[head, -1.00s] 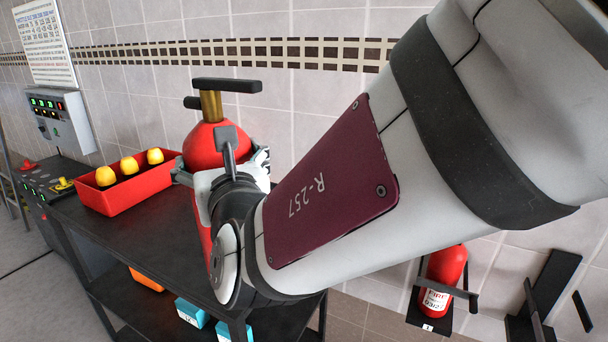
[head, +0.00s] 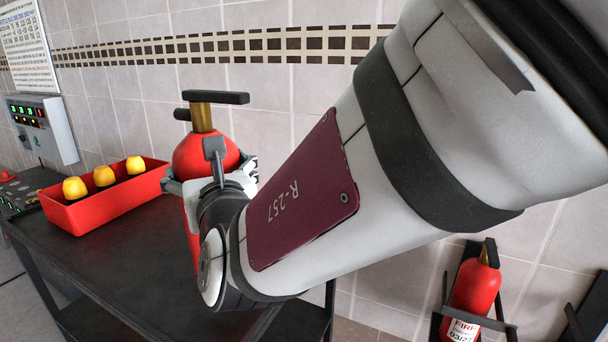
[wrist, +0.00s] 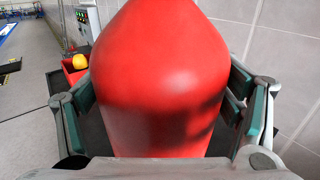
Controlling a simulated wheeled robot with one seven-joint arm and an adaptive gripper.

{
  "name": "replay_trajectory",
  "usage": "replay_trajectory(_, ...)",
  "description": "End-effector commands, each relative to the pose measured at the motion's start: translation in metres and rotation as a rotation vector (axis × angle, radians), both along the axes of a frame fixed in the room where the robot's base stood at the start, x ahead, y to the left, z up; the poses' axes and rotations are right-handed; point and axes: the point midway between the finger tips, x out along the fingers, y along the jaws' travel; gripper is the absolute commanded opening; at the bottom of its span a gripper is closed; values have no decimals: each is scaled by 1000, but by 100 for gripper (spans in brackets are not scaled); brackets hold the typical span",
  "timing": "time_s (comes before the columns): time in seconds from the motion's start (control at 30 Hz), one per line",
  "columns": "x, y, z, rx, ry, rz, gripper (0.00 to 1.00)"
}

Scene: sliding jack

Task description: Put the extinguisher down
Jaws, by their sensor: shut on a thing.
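The red extinguisher (head: 203,150) has a black handle and a brass neck, and it stands upright in my gripper. In the wrist view its red body (wrist: 160,85) fills the middle between the two finger pads. My gripper (wrist: 162,108) is shut around the body, with a pad on each side. In the head view my gripper (head: 212,178) is at the extinguisher's upper body, over the dark table (head: 120,250). My wrist and arm hide the extinguisher's lower end, so I cannot tell whether it touches the table.
A red bin (head: 110,205) with several yellow-topped items sits at the table's left. A second extinguisher (head: 474,292) hangs in a wall bracket at the lower right, beside another bracket (head: 585,320). A control box (head: 42,128) is on the wall. The table's front middle is clear.

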Motion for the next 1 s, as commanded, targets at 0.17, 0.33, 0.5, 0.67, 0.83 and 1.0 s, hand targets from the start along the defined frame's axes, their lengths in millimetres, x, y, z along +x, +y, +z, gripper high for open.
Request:
replay_trajectory(0.17, 24, 19, 5, 7, -13, -1, 23)
replay_trajectory(0.33, 48, 36, 2, 7, -13, -1, 23)
replay_trajectory(0.5, 71, 52, -1, 7, -13, -1, 23)
replay_trajectory(0.67, 91, 67, -2, 9, -14, -1, 23)
replay_trajectory(0.83, 105, 76, -4, 10, -15, -1, 23)
replay_trajectory(1.0, 109, 79, -4, 10, -15, -1, 23)
